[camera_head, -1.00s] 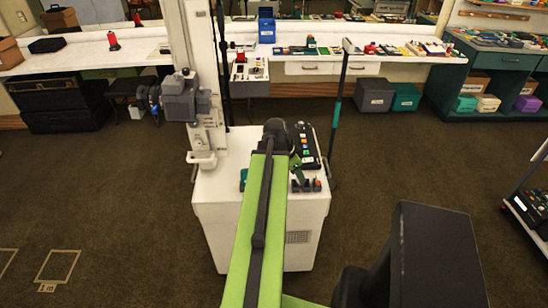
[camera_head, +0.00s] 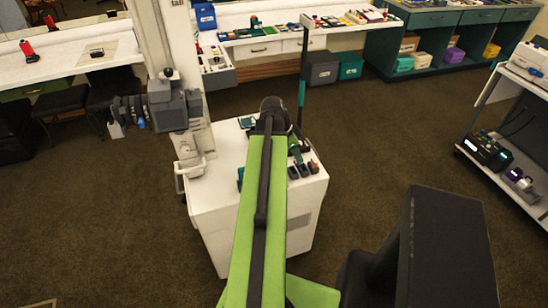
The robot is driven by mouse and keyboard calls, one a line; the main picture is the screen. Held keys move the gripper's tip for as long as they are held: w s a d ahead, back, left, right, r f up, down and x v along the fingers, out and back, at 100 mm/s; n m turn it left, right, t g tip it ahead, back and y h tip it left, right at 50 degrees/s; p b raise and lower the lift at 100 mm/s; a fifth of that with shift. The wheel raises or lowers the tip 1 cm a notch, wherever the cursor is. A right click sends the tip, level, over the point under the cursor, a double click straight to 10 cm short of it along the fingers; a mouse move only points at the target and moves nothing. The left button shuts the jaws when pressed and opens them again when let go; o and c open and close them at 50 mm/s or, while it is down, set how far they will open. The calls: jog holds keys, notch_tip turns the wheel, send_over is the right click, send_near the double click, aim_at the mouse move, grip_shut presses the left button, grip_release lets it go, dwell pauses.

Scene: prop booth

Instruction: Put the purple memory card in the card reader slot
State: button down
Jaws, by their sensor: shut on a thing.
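I cannot make out the purple memory card in this view. My green arm reaches forward over the white cabinet, and its dark far joint hides part of the cabinet's top. My gripper and whatever it may hold are hidden behind the arm. I cannot tell whether one is the card reader. A dark device with a purple patch (camera_head: 515,174) sits on the right-hand shelf, too small to identify.
A camera stand (camera_head: 175,105) rises at the cabinet's left. A thin pole (camera_head: 304,70) stands behind it. A white cart (camera_head: 475,158) with dark devices is at the right. Long worktables and storage bins (camera_head: 350,66) line the back. Brown carpet is open on both sides.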

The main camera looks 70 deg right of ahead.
jog(key=w+a+f+b, duration=0.1)
jog(key=w+f+b, duration=0.4)
jog(key=w, duration=0.2)
jog(key=shift+w+a+f, duration=0.25)
jog(key=shift+w+f, duration=0.15)
jog(key=shift+f+b, duration=0.45)
jog(key=shift+b, duration=0.1)
dwell(1.1)
jog(key=shift+f+b, duration=0.6)
jog(key=shift+f, duration=0.1)
jog(key=shift+f+b, duration=0.55)
jog(key=shift+b, duration=0.1)
jog(key=c, duration=0.9)
grip_release()
